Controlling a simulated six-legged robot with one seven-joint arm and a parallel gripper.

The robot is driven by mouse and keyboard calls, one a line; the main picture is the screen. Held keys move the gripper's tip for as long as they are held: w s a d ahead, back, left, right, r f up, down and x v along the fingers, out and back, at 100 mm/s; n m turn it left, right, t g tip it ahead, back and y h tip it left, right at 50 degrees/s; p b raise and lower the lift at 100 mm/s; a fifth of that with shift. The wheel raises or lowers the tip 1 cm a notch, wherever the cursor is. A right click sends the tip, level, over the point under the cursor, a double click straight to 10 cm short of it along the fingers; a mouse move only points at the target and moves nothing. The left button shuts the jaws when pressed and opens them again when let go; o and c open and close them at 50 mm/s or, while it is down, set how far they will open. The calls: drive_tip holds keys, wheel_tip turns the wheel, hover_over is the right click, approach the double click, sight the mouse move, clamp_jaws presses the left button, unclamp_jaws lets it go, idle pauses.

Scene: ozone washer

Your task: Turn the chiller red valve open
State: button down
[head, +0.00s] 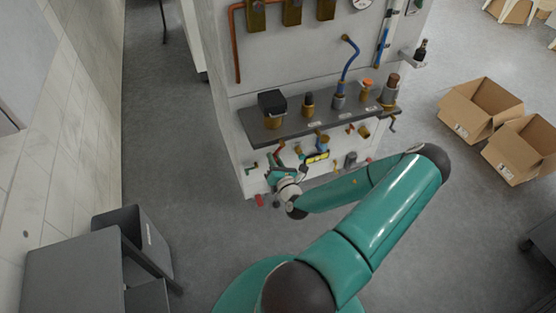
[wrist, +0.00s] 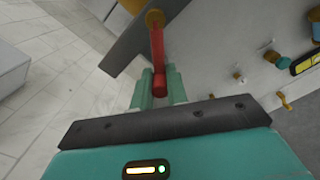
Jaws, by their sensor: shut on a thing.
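The red valve handle (wrist: 157,48) is a long red lever in the wrist view. It runs from a brass-coloured fitting (wrist: 154,17) at the top down between the teal fingers of my gripper (wrist: 159,80). The fingers are closed on the lever's near end, one on each side. In the head view my gripper (head: 277,170) is at the lower left of the wall panel, below the grey shelf. The lever is small there, and its exact angle is hard to read.
The grey shelf (head: 255,127) carries several fittings, including a black-topped one (head: 272,107). A yellow-and-black device (head: 317,157) is right of my gripper. Two open cardboard boxes (head: 480,108) stand on the floor at right. Open floor lies left of the panel.

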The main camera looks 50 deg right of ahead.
sight(264, 145)
drive_tip(key=shift+w+a+r+m, duration=0.15)
drive_tip(key=shift+a+r+m, duration=0.4)
drive_tip(key=shift+m, duration=1.1)
drive_tip(key=shift+w+a+r+m, duration=0.1)
drive_tip(key=shift+w+r+m, duration=0.1)
drive_tip(key=shift+r+m, duration=1.15)
drive_tip(key=shift+w+a+r+m, duration=0.15)
drive_tip(key=shift+a+r+m, duration=0.25)
drive_tip(key=shift+m, duration=1.6)
drive_tip(key=c, duration=1.4)
unclamp_jaws()
drive_tip(key=shift+d, duration=0.1)
drive_tip(key=v, duration=1.3)
drive_tip(key=shift+s+a, duration=0.2)
drive_tip(key=shift+s, duration=0.1)
